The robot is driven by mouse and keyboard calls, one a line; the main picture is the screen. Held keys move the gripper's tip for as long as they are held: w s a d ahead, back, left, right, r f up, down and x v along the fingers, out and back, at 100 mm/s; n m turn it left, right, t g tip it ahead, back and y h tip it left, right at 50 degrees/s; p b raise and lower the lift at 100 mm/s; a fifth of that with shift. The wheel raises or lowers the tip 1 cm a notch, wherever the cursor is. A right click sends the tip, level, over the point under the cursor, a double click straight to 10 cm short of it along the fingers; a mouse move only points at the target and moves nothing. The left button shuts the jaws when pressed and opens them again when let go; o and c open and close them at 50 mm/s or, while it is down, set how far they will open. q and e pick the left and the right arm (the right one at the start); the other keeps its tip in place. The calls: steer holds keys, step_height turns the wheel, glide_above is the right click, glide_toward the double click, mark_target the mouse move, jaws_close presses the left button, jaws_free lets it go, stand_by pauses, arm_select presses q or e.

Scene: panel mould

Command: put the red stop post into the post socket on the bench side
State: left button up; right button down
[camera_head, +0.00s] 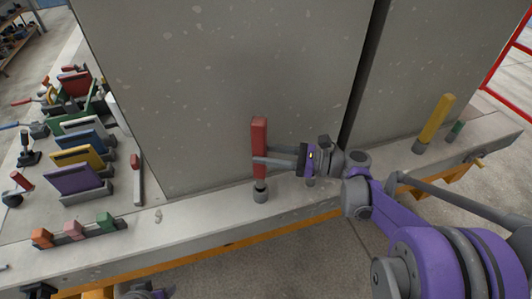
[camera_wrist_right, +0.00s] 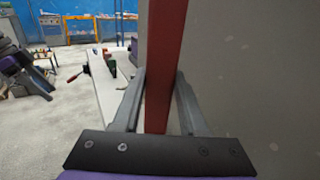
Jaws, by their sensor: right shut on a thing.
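The red stop post (camera_head: 260,138) stands upright over the bench side, in front of the grey panel. My right gripper (camera_head: 262,161) is shut on it at about mid-height. The post also shows between the fingers in the right wrist view (camera_wrist_right: 163,75). A grey round post socket (camera_head: 261,196) is on the bench edge directly below the post. A dark narrow pin shows between post and socket; I cannot tell how deep it sits. A purple and grey part of mine, likely the left gripper (camera_head: 146,292), is cut off at the bottom edge; its fingers are unclear.
The large grey panel (camera_head: 220,80) stands close behind the post. A yellow post (camera_head: 437,118) and a green post (camera_head: 455,131) stand farther right on the bench edge. Coloured blocks (camera_head: 73,229) and clamps (camera_head: 80,180) fill the left side. The bench strip left of the socket is mostly clear.

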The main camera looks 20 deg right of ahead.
mark_target(266, 170)
steer(key=shift+f+b, duration=2.45)
steer(key=shift+f, duration=0.6)
steer(key=shift+c, duration=1.8)
jaws_free()
steer(key=v, duration=1)
steer(key=shift+s+d, duration=0.25)
steer(key=shift+d, duration=0.1)
steer(key=s+a+f+n+g+h+p, duration=0.4)
steer(key=s+a+n+h+p, duration=0.25)
steer(key=a, duration=0.45)
steer(key=s+d+n+h+p, duration=0.1)
steer(key=s+n+h, duration=0.3)
steer(key=n, duration=0.4)
steer(key=s+d+n+t+h+p, duration=0.1)
steer(key=s+d+n+h, duration=0.2)
steer(key=n, duration=0.6)
steer(key=shift+s+d+h+p, duration=0.4)
steer(key=shift+s+h, duration=0.15)
steer(key=shift+h, duration=0.6)
